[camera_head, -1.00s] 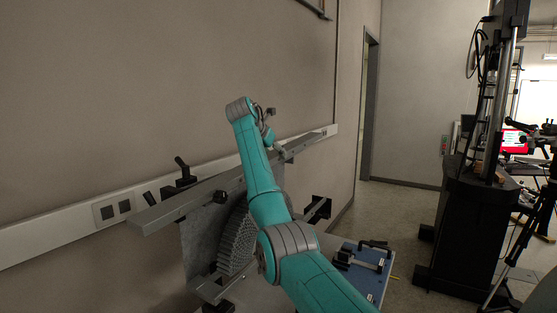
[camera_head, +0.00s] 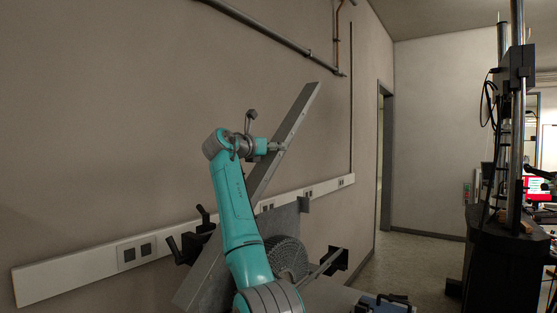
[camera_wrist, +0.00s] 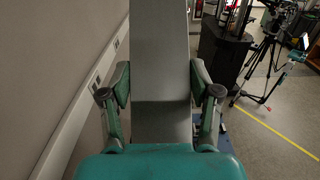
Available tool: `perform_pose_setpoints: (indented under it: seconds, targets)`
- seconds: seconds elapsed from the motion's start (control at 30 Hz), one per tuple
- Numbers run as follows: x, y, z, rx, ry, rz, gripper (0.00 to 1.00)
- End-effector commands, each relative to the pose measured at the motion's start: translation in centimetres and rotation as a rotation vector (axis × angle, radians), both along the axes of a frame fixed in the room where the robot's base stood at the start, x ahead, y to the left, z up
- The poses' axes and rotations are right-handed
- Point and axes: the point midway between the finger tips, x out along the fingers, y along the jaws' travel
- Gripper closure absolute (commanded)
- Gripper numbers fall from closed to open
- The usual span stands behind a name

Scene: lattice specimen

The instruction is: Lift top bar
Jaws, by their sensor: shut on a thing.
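The top bar (camera_head: 297,115) is a long grey metal bar, steeply tilted in the head view, its upper end to the right against the wall. It passes behind my arm, and its lower end seems to reach down left. My gripper (camera_head: 272,146) is shut on the bar above the fixture. In the wrist view the bar (camera_wrist: 161,55) runs up the middle between the two fingers of my gripper (camera_wrist: 160,100). The ridged grey lattice specimen (camera_head: 288,257) stands below, partly hidden by my arm, by a grey plate (camera_head: 284,222).
Black clamp handles (camera_head: 187,246) stand at the left of the fixture, and a black bracket (camera_head: 336,260) at its right. A white socket rail (camera_head: 75,275) runs along the wall close behind. A tall black testing machine (camera_head: 500,220) stands at the right. Floor between is clear.

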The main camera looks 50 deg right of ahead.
Motion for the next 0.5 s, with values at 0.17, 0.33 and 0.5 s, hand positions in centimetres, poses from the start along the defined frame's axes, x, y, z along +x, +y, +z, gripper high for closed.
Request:
perform_pose_setpoints:
  seconds: [0.17, 0.33, 0.5]
  targets:
    - [-0.05, 0.98, 0.81, -0.039, -0.003, 0.001, 1.0]
    - [-0.1, 1.24, 1.04, -0.05, -0.004, 0.0, 1.0]
    - [-0.1, 1.25, 1.02, -0.05, -0.004, -0.001, 1.0]
